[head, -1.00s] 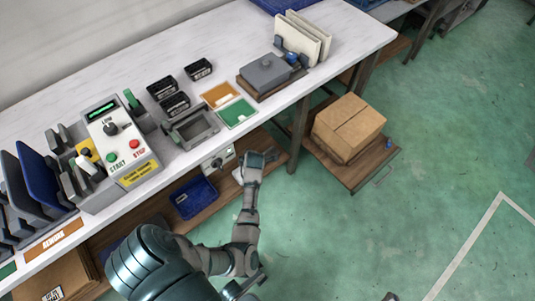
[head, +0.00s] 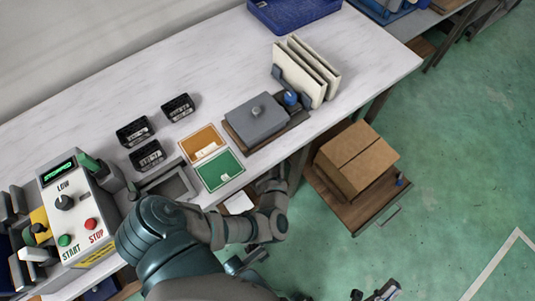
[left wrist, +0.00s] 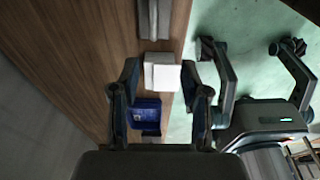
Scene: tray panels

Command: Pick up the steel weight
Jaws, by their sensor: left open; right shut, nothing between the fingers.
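The steel weight appears to be the grey block (head: 257,117) with a small round knob on top. It sits on a dark wooden board (head: 283,133) near the front edge of the white bench. My left gripper (head: 268,184) is just off the bench's front edge, below the block in the head view and partly hidden by its own arm. In the left wrist view its fingers (left wrist: 160,78) are spread and empty. My right gripper (head: 380,291) shows at the bottom edge of the head view, shut and empty, far from the block.
White panels (head: 303,72) stand in a rack right of the block. Orange (head: 203,143) and green (head: 220,170) cards lie left of it, with several black trays (head: 148,155) beyond. A blue bin (left wrist: 147,113) is under the bench.

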